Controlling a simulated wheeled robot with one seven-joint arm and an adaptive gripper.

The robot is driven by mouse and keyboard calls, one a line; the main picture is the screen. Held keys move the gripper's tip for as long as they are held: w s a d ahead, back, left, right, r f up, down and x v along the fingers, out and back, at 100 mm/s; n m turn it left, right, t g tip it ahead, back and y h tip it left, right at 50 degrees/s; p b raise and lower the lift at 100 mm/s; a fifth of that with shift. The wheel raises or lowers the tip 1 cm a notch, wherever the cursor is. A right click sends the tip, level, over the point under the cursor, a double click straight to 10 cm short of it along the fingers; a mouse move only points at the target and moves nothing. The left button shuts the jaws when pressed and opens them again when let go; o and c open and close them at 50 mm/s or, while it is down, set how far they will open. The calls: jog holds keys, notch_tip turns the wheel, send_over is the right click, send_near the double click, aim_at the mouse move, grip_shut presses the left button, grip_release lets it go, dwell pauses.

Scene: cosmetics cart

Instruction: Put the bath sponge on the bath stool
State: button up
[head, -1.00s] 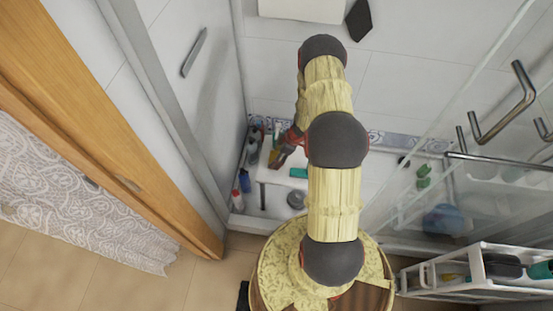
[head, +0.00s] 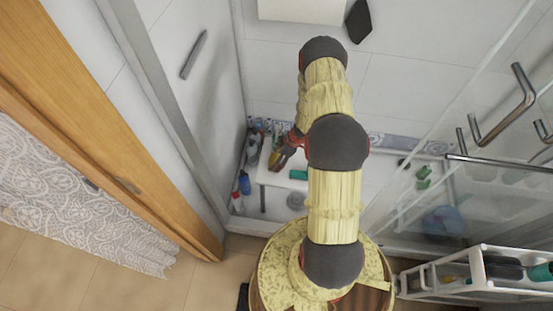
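The white bath stool (head: 271,179) stands in the shower corner, partly hidden by my arm. My gripper (head: 279,164) is small and dark in the head view, over the stool's left part. A yellow patch (head: 273,157) shows right beside the fingers; it may be the bath sponge, but it is too small to be sure. I cannot tell whether the fingers touch it or hold it. A teal item (head: 298,174) lies on the stool's right part.
Several bottles stand along the left wall, among them a blue one (head: 244,183). A glass door with metal handles (head: 505,105) is at the right. A white cart (head: 430,275) with items stands at the lower right.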

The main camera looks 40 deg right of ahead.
jog(key=p+v, duration=0.5)
jog(key=v, duration=0.6)
jog(key=w+d+r+m+t+h, duration=0.1)
jog(key=w+r+h, duration=0.15)
jog(key=r, duration=0.45)
jog(key=w+d+r+t+h, duration=0.1)
jog(key=w+d+r, duration=0.1)
jog(key=w+r, duration=0.3)
jog(key=w+d+r+m+h, duration=0.1)
jog(key=w+r, duration=0.1)
jog(key=r, duration=0.6)
jog(key=a+r+m+t+h, duration=0.1)
jog(key=a+r+m+h, duration=0.25)
jog(key=r, duration=1.35)
jog(key=s+a+r+m, duration=0.2)
jog(key=s+a+r, duration=0.9)
jog(key=r, duration=0.2)
jog(key=s+a+r+y, duration=0.2)
jog(key=s+a+y, duration=0.3)
jog(key=s+a, duration=1.1)
jog(key=shift+a+r+m+g, duration=0.2)
jog(key=shift+a+m+g, duration=0.15)
jog(key=shift+m, duration=0.1)
